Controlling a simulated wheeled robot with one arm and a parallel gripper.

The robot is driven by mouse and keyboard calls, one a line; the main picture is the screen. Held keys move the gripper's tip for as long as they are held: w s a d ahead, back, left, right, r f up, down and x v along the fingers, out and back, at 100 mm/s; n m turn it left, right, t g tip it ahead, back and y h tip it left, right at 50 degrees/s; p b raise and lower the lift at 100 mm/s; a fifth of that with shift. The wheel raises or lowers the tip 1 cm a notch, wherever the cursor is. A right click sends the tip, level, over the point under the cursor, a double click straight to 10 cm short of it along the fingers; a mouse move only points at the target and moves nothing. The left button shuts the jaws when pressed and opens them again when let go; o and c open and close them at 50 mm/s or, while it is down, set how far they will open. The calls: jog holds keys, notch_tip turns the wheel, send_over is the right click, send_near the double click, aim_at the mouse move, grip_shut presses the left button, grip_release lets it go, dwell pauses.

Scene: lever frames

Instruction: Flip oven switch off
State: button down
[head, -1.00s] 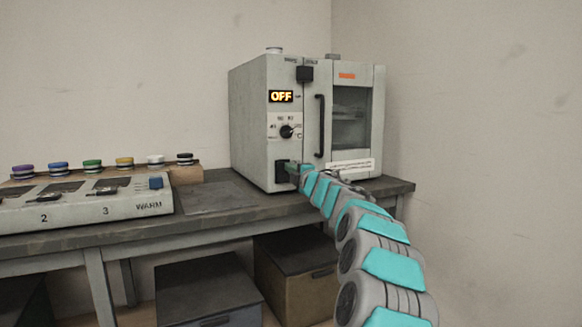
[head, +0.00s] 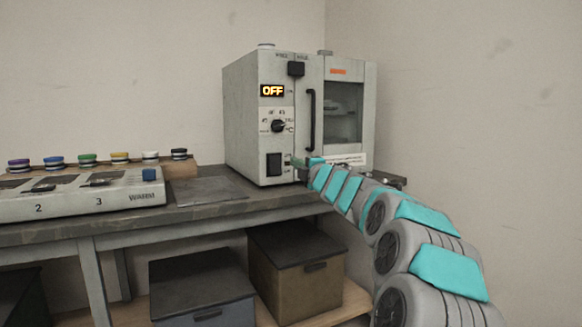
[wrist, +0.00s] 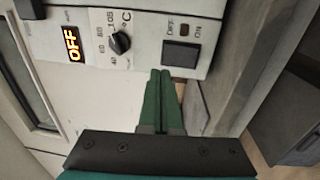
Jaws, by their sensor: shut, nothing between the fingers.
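The oven (head: 246,140) is a pale grey box on the workbench. Its display (head: 272,91) reads OFF in orange, also in the wrist view (wrist: 74,44). The black rocker switch (head: 274,164) is low on the front panel, below the dial (head: 278,126). In the wrist view the switch (wrist: 181,53) has OFF and ON labels beside it, with a small dark red window between them. My gripper (head: 297,162) is just right of the switch and apart from it. Its green fingers (wrist: 159,75) are shut and empty, and the whole switch face shows.
The oven door has a black vertical handle (head: 311,120), above my gripper. A control box (head: 120,196) marked 2, 3 and WARM stands at left, with several coloured knobs behind it. A flat grey plate (head: 207,190) lies before the oven. Lidded boxes (head: 296,282) stand below.

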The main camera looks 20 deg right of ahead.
jog(key=shift+s+r, duration=0.15)
jog(key=shift+s, duration=1.55)
jog(key=s+a+f+m+g+h+p, duration=0.1)
jog(key=s+a+f+m+g, duration=0.35)
jog(key=s+f, duration=0.25)
jog(key=s+a+f+m+g+h, duration=0.25)
jog(key=s+f+m, duration=0.25)
jog(key=s+f, duration=0.25)
jog(key=s+a+f+m+g+p, duration=0.1)
jog(key=s+a+f+m+g, duration=0.3)
jog(key=s+f, duration=0.35)
jog(key=s+a+f+m+g+y, duration=0.1)
jog(key=s+a+f+g, duration=0.2)
jog(key=s, duration=0.8)
jog(key=s+a+f+m+g+y+p, duration=0.1)
jog(key=s+a+f+m+g, duration=0.1)
jog(key=s, duration=0.8)
jog(key=s+a+f+m+g+y, duration=0.1)
jog(key=s+a+f+g, duration=0.3)
jog(key=s, duration=0.7)
jog(key=a+f+m, duration=0.1)
jog(key=a+f, duration=0.1)
jog(key=a, duration=0.2)
jog(key=shift+s+g, duration=0.35)
jog(key=shift+g, duration=0.05)
jog(key=shift+w, duration=0.1)
